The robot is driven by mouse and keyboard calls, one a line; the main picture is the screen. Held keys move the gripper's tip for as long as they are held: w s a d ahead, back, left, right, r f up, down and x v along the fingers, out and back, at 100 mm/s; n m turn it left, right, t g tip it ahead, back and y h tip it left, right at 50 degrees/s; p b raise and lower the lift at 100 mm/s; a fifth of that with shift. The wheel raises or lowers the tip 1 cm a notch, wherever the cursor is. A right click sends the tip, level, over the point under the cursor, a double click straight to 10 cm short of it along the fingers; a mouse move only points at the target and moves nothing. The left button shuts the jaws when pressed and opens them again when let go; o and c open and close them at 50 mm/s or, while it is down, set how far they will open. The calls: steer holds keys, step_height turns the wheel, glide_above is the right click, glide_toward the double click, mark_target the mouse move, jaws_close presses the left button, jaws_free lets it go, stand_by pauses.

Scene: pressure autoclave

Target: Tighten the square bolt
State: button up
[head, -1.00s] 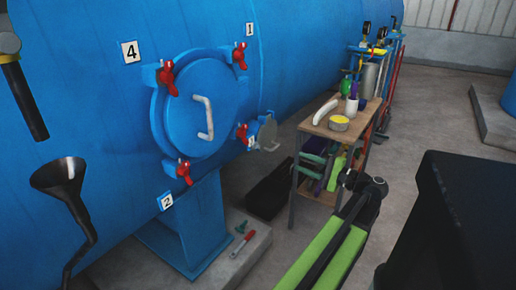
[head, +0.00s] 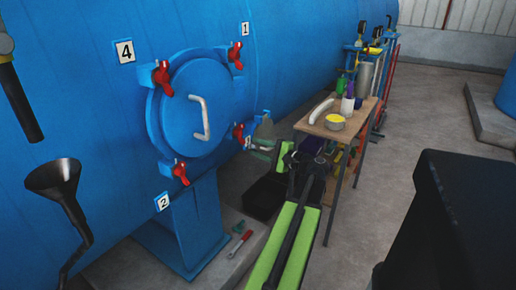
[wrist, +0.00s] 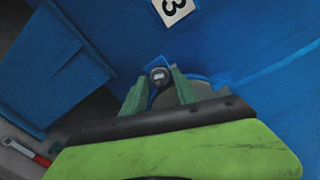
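The square bolt (wrist: 160,75) shows in the wrist view as a small dark grey head with a pale top, set against the blue vessel below the label 3 (wrist: 173,8). My gripper (wrist: 158,82) has its two green fingers apart, one on each side of the bolt head. I see no clear contact between the fingers and the bolt. In the head view my gripper (head: 262,148) reaches left to the lower right of the round blue door (head: 200,105). The bolt is hidden or too small to make out there.
A wooden cart (head: 318,132) with a yellow tin (head: 334,122) and tools stands right of my arm. A red-handled tool (head: 241,244) lies on the plinth. Red clamps (head: 180,173) ring the door. A black funnel (head: 55,180) is at left.

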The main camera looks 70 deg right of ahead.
jaws_close()
